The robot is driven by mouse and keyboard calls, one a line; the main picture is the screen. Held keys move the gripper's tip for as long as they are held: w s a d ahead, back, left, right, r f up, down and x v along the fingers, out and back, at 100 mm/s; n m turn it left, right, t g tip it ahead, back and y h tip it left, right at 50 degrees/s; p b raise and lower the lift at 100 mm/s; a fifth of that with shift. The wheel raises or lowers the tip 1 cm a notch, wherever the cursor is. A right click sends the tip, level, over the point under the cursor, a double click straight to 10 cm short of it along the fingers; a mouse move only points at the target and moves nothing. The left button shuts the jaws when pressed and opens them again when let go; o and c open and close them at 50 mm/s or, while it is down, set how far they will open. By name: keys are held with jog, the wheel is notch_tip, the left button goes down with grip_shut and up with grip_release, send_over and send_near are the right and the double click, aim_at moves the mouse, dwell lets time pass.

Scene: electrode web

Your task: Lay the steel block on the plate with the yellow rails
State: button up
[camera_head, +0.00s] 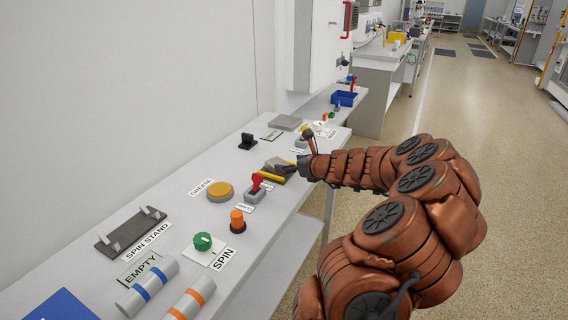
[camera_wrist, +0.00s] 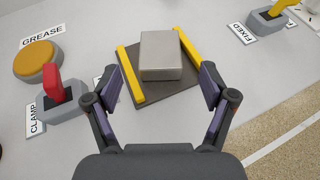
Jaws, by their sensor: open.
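The grey steel block (camera_wrist: 161,55) lies on the dark plate (camera_wrist: 160,97) between the two yellow rails, left (camera_wrist: 130,75) and right (camera_wrist: 187,46). It looks slightly turned relative to the rails and sits closer to the right one; whether it touches that rail I cannot tell. My gripper (camera_wrist: 169,86) is open, with one finger on each side of the near part of the plate, apart from the block. In the head view, my gripper (camera_head: 299,166) is at the plate, and the block (camera_head: 283,164) is partly hidden by it.
A red clamp lever (camera_head: 257,182) and a yellow grease button (camera_head: 220,192) stand left of the plate. A second lever (camera_wrist: 271,18) labelled FIXED is at the right in the wrist view. A black stand (camera_head: 248,141) and a flat grey plate (camera_head: 285,122) lie farther back.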

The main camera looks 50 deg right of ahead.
jog(key=shift+v, duration=2.95)
